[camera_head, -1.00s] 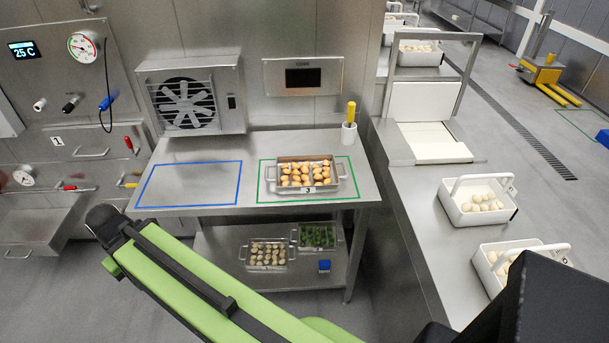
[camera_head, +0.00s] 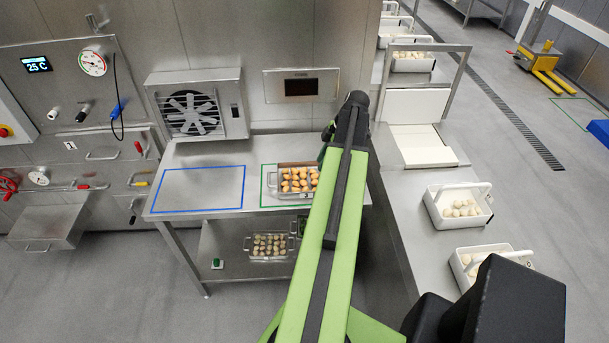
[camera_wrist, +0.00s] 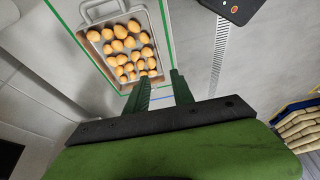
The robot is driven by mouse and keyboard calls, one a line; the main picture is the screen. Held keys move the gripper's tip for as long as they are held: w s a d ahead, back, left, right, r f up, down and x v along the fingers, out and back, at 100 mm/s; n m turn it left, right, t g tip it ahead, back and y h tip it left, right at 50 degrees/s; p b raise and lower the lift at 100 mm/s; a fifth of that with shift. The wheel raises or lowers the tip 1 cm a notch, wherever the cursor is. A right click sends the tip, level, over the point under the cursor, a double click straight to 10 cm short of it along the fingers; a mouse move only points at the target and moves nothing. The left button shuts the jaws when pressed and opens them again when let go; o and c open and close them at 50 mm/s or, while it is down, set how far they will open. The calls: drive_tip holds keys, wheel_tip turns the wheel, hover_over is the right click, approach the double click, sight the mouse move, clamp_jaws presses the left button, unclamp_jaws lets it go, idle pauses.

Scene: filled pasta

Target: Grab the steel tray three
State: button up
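The steel tray three (camera_head: 268,178) stands on the upper table inside the green outline, filled with golden-brown pieces. The fingers are not clear in the head view.
The blue-outlined area (camera_head: 199,189) left of the tray is empty. A tray of pale pieces (camera_head: 268,257) sits on the lower shelf. White tubs (camera_head: 473,221) stand on the right counter. A fan unit (camera_head: 193,112) and a small display (camera_head: 301,85) are on the back wall.

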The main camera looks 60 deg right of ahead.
drive_tip(key=b, duration=1.2)
approach(307, 192)
drive_tip(key=x, duration=0.5)
drive_tip(key=shift+w+r, duration=0.1)
drive_tip(key=shift+w, duration=0.05)
drive_tip(key=b+x, duration=0.4)
drive_tip(key=x, duration=0.1)
drive_tip(key=shift+f+b, duration=0.25)
drive_tip(key=shift+b, duration=0.1)
drive_tip(key=shift+r, duration=0.2)
clamp_jaws()
